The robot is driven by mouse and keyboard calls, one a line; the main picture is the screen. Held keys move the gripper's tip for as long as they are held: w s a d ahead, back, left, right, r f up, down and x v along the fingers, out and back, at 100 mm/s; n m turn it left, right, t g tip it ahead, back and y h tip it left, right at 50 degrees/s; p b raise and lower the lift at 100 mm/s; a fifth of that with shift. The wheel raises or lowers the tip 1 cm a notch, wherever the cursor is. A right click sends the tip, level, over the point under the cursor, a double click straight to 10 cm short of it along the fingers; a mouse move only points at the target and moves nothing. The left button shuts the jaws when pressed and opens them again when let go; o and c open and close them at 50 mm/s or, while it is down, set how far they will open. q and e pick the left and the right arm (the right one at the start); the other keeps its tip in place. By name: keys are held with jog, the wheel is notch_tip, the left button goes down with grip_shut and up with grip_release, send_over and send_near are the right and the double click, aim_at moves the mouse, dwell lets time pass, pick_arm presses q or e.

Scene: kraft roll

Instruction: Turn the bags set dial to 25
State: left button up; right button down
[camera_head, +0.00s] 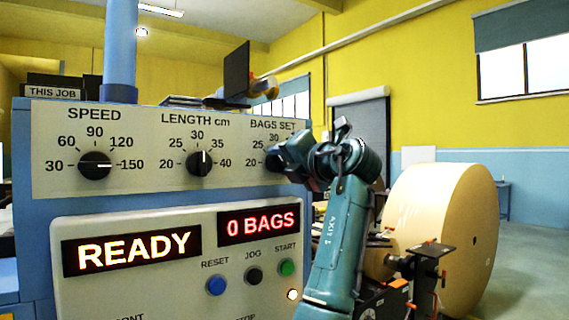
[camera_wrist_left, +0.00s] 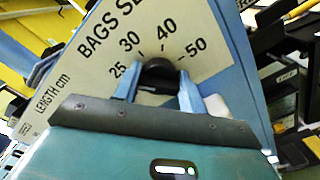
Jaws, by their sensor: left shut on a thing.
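The black bags set dial (camera_head: 272,161) is at the right end of the machine's upper panel, partly covered by my left gripper (camera_head: 287,153). In the left wrist view, the dial (camera_wrist_left: 158,70) sits between the two blue fingers of my left gripper (camera_wrist_left: 158,90), which is shut on it. The marks 25, 30, 40 and 50 show around the dial in that view. Its pointer is hidden or too dark to read. My right gripper is in neither view.
The speed dial (camera_head: 95,164) and length dial (camera_head: 199,162) are to the left on the same panel. Below, displays read READY (camera_head: 132,250) and 0 BAGS (camera_head: 258,225), above reset, jog and start buttons. A large kraft roll (camera_head: 430,225) stands at right.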

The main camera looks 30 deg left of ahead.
pick_arm(q)
jog(key=shift+n, duration=0.5)
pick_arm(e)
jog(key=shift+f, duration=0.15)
pick_arm(q)
jog(key=shift+f, duration=0.1)
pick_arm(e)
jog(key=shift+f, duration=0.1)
pick_arm(q)
jog(key=o, duration=1)
jog(key=shift+d, duration=0.1)
jog(key=b+v, duration=0.1)
jog(key=v, duration=1.2)
jog(key=shift+b, duration=0.4)
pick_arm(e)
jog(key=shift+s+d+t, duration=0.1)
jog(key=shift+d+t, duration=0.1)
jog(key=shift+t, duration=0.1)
